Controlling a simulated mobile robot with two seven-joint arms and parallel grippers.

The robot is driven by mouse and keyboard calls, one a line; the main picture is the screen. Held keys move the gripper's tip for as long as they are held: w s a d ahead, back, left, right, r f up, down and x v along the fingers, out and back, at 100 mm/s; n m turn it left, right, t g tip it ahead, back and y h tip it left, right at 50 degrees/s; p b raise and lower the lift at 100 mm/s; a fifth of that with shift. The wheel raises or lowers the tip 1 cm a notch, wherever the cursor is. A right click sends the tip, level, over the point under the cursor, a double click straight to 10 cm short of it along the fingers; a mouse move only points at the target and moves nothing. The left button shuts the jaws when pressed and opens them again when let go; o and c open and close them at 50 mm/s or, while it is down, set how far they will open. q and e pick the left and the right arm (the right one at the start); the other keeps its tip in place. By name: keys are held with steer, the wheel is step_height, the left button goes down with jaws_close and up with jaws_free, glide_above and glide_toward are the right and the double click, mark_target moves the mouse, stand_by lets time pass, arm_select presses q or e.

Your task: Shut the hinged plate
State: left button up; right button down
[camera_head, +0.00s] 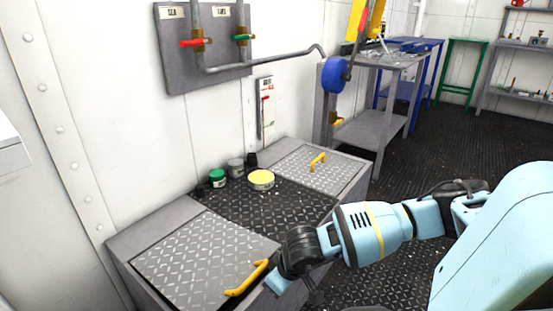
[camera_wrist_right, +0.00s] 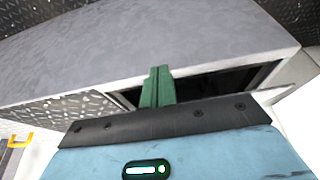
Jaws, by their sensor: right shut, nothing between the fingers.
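A grey diamond-pattern plate (camera_head: 205,262) with a yellow handle (camera_head: 247,278) lies at the near left end of the bench. It looks flat or nearly flat; I cannot tell if a small gap remains. A second such plate (camera_head: 322,168) with a yellow handle (camera_head: 318,162) lies at the far end. My right arm reaches in from the right, its hand beside the near handle; the fingers are hidden there. In the right wrist view my right gripper (camera_wrist_right: 157,88) has its green fingers together and empty, in front of a dark opening under a grey edge. My left gripper is out of view.
A green-lidded jar (camera_head: 217,178), a grey jar (camera_head: 235,168) and a yellow-topped tin (camera_head: 261,179) stand on the dark middle of the bench (camera_head: 290,205). A pipe panel (camera_head: 205,45) hangs above. A grey table (camera_head: 375,130) stands beyond; dark floor is clear at right.

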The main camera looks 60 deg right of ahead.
stand_by(0.4)
